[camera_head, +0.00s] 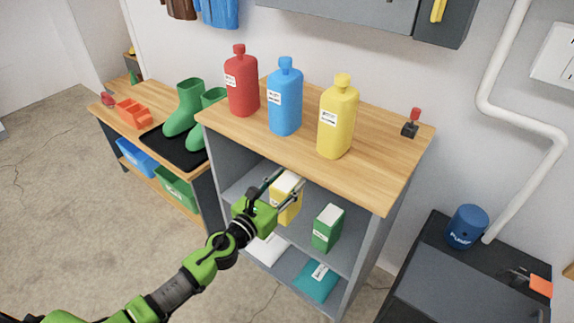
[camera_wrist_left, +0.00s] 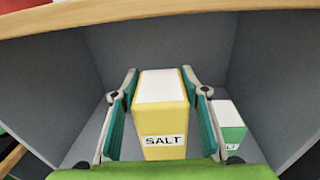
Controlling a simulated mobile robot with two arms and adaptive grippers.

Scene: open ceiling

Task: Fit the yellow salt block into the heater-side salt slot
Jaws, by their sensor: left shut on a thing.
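The yellow salt block (camera_head: 289,213), with a white top and a SALT label, is inside the open grey cabinet at its upper shelf level. It also shows upright between the fingers in the left wrist view (camera_wrist_left: 162,112). My left gripper (camera_head: 289,179) reaches in from the front and is shut on it, one finger along each side. The block's underside is hidden, so I cannot tell whether it touches the shelf. A green block (camera_head: 327,229) with a white top stands apart to its right on the shelf. No heater or marked slot is recognizable. My right gripper is out of view.
The wooden cabinet top (camera_head: 390,150) overhangs the shelf and carries red (camera_head: 241,84), blue (camera_head: 285,102) and yellow (camera_head: 337,120) bottles. A white packet (camera_head: 268,247) and a teal packet (camera_head: 316,282) lie on the lower shelf. Grey side walls bound the compartment.

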